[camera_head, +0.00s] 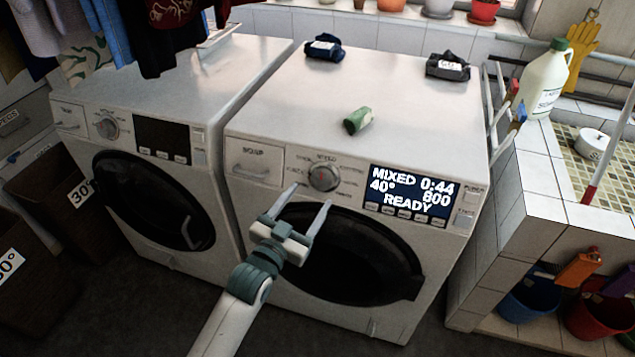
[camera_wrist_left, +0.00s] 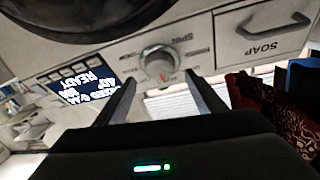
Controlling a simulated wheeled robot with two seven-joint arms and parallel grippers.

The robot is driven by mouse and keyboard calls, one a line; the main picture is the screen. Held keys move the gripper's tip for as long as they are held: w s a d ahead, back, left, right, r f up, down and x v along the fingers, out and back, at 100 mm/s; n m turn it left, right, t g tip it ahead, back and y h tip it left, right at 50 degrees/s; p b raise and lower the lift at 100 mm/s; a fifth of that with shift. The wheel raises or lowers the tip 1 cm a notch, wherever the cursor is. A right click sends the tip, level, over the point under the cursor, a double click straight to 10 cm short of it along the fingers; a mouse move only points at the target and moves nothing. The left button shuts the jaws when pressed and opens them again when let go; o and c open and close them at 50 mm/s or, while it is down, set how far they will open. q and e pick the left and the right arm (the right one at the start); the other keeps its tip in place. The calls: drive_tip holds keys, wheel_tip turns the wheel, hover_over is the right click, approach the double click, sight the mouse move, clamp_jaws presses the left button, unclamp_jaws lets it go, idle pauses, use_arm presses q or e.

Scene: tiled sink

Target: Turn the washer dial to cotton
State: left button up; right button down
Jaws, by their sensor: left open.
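The washer dial (camera_head: 323,178) is a round silver knob with a reddish mark, on the front panel of the right-hand washer (camera_head: 360,225). Small programme labels surround it, mostly too small to read. The washer's display (camera_head: 410,198) reads MIXED, 0:44, 40°, 800, READY. My left gripper (camera_head: 311,195) is open and empty, its fingertips just in front of and below the dial. In the left wrist view the dial (camera_wrist_left: 159,66) shows beyond the gap between the two fingertips (camera_wrist_left: 160,78). I cannot see any contact. My right gripper is not in view.
A second washer (camera_head: 180,130) stands left, with its own dial (camera_head: 107,127). Dark rolled bundles (camera_head: 323,47) and a green item (camera_head: 358,120) lie on the right washer's top. Laundry hangs upper left. A tiled sink block (camera_head: 550,200) with hanging pegs stands right.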

sight(320, 182)
use_arm(q)
drive_tip(key=x, duration=0.4)
drive_tip(key=shift+w+p, duration=0.15)
drive_tip(key=shift+p, duration=0.2)
drive_tip(key=shift+w+d, duration=0.25)
drive_tip(key=shift+w, duration=0.1)
drive_tip(key=shift+w+d, duration=0.1)
drive_tip(key=shift+w, duration=0.15)
drive_tip(key=shift+w+d, duration=0.1)
drive_tip(key=shift+w, duration=0.1)
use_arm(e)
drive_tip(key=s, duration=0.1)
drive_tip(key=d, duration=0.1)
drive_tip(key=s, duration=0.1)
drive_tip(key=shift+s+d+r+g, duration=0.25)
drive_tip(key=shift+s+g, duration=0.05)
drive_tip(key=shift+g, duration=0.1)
use_arm(q)
drive_tip(key=shift+c, duration=0.3)
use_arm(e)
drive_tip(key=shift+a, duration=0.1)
use_arm(q)
drive_tip(key=c, duration=1)
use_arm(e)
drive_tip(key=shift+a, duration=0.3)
